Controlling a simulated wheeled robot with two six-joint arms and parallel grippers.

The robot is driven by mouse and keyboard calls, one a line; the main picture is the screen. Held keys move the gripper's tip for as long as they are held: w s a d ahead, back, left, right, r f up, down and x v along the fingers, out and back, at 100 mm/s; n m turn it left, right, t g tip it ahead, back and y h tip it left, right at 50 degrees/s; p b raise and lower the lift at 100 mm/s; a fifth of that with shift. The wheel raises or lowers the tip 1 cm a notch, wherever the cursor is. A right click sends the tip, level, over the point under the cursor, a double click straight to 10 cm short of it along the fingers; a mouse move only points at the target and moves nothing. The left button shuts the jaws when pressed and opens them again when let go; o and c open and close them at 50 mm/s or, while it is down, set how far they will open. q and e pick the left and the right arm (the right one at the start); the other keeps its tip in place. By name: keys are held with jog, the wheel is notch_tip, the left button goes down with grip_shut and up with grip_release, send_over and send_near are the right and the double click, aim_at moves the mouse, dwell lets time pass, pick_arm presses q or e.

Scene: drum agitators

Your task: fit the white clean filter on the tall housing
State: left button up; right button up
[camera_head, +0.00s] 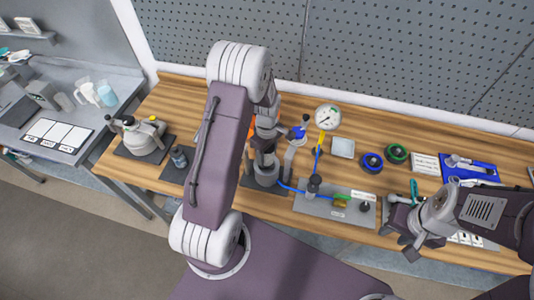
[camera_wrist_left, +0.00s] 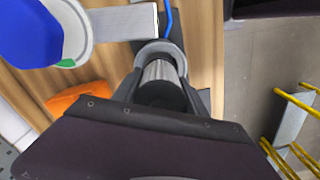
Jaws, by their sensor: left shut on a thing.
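My left gripper (camera_head: 265,160) is over the middle of the bench, mostly behind my own arm in the head view. In the left wrist view its fingers (camera_wrist_left: 162,90) are shut around a grey metallic cylinder (camera_wrist_left: 160,70) with a dark near end, framed by a grey ring. I cannot tell whether this is the tall housing or a part on it. A blue-topped piece with a white rim (camera_wrist_left: 68,28) stands beside it; its blue top also shows in the head view (camera_head: 299,132). I cannot pick out the white clean filter with certainty. My right gripper (camera_head: 400,240) is at the bench's front right, its jaw gap unclear.
A round gauge (camera_head: 328,116) stands behind a grey plate (camera_head: 325,208) with blue tubing. Blue (camera_head: 371,162) and green (camera_head: 397,153) rings and a blue tray (camera_head: 452,178) lie right. A grey pot (camera_head: 145,137) stands left. An orange item (camera_wrist_left: 78,97) lies close to my left gripper.

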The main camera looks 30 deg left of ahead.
pick_arm(q)
jog(key=shift+f, duration=0.2)
jog(key=shift+f+b, duration=1.6)
jog(key=shift+f, duration=0.3)
jog(key=o, duration=1.6)
notch_tip(320, 180, up, 9)
jog(key=shift+s+d+f+b, duration=0.1)
jog(key=shift+b, duration=0.9)
jog(key=shift+r, duration=0.2)
